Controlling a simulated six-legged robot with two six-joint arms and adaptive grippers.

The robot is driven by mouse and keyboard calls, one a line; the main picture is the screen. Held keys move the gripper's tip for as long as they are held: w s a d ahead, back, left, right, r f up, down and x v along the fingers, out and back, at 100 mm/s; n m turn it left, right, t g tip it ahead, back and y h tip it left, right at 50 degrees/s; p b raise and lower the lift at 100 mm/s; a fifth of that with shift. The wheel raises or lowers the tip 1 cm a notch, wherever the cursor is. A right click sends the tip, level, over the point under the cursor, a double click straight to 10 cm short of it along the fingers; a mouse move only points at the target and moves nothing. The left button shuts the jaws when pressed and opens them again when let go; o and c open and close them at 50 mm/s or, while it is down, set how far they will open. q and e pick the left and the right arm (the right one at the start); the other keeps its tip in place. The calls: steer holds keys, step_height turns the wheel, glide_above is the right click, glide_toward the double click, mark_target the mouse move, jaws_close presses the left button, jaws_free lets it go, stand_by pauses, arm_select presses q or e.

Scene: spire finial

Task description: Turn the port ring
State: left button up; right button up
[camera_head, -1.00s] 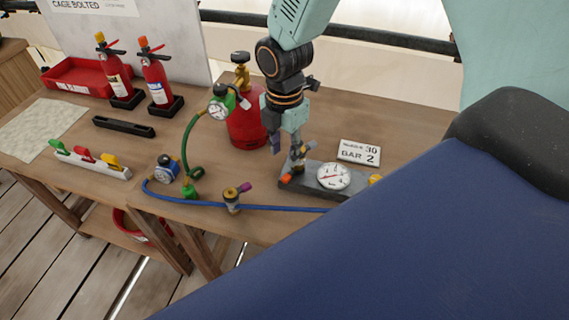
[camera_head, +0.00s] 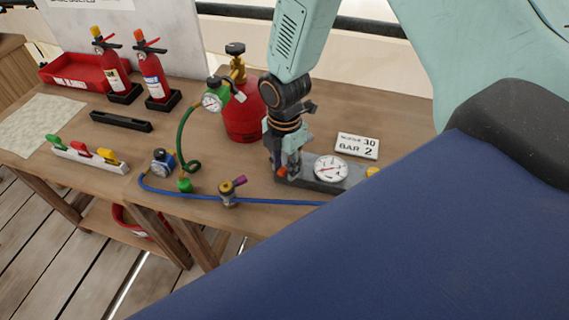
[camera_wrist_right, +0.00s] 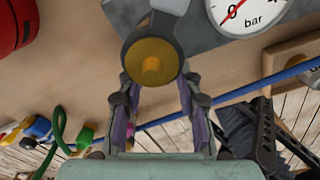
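A grey gauge block (camera_head: 325,184) lies on the bench with a white round dial (camera_head: 331,169). At its left end is an orange-tipped fitting (camera_head: 282,172). The right wrist view shows a round amber-faced fitting in a grey collar (camera_wrist_right: 152,62); I take this to be the port ring. My right gripper (camera_head: 284,166) points down at this end. In the wrist view its fingertips (camera_wrist_right: 156,82) are spread, one on each side of the fitting's lower edge. I cannot tell whether they touch it. My left gripper is not in view.
A red cylinder (camera_head: 243,118) with a green-ringed gauge stands behind and left of my gripper. A blue hose (camera_head: 270,201) runs along the bench front past a brass valve (camera_head: 228,193). The far-right bench is clear.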

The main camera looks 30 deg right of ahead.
steer(key=shift+s, duration=0.1)
steer(key=shift+c, duration=0.8)
steer(key=shift+w+a, duration=0.4)
steer(key=shift+a, duration=0.2)
steer(key=c, duration=0.4)
steer(key=shift+s+d, duration=0.25)
steer(key=shift+d, duration=0.05)
jaws_close()
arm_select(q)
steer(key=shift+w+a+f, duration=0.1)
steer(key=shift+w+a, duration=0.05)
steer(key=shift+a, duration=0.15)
arm_select(e)
steer(key=shift+w, duration=0.1)
